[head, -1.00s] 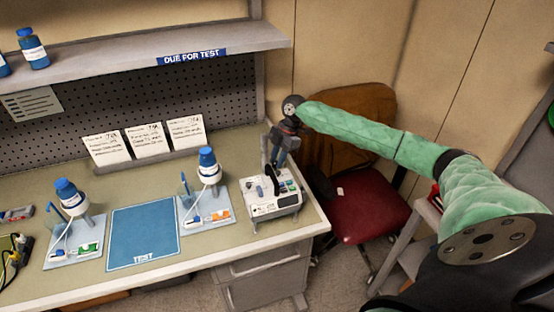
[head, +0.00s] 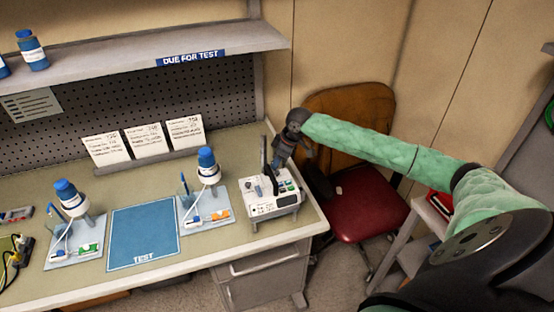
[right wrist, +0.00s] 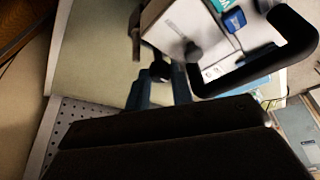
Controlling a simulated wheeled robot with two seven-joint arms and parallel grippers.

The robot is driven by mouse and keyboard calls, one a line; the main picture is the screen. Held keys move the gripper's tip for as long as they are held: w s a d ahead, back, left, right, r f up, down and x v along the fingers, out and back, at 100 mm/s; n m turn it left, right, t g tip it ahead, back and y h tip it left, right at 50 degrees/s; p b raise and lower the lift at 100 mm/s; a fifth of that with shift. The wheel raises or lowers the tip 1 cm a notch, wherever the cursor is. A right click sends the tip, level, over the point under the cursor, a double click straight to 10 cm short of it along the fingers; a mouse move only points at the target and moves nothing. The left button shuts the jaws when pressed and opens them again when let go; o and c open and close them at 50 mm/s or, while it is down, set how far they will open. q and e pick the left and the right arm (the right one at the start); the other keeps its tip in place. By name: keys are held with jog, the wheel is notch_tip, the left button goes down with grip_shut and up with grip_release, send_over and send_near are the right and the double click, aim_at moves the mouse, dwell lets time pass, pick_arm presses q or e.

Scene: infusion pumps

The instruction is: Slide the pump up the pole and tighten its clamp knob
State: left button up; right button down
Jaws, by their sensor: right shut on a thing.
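The white boxy device, which looks like the pump (head: 276,207), stands at the right end of the bench, with small buttons and a display on its front. Its black loop handle (right wrist: 300,32) shows large in the right wrist view. My right gripper (head: 281,160) reaches down behind the device. In the right wrist view, the fingers of my right gripper (right wrist: 160,86) are closed about a small dark knob (right wrist: 160,70) beside the white casing (right wrist: 176,28). The fingers partly hide the knob. I cannot make out a clear pole. My left gripper is out of view.
Two small stands with blue-capped bottles (head: 208,166) (head: 66,196) flank a blue TEST mat (head: 142,236). Note cards (head: 146,141) stand at the back, under a shelf (head: 130,62). A red chair (head: 362,205) stands right of the bench (head: 180,262).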

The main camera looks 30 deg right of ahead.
jog(key=m+t+h, duration=0.1)
jog(key=m, duration=0.3)
jog(key=shift+a, duration=0.2)
jog(key=shift+m+h, duration=0.8)
jog(key=shift+m, duration=0.8)
jog(key=c, duration=1.2)
grip_release()
jog(key=shift+s, duration=0.1)
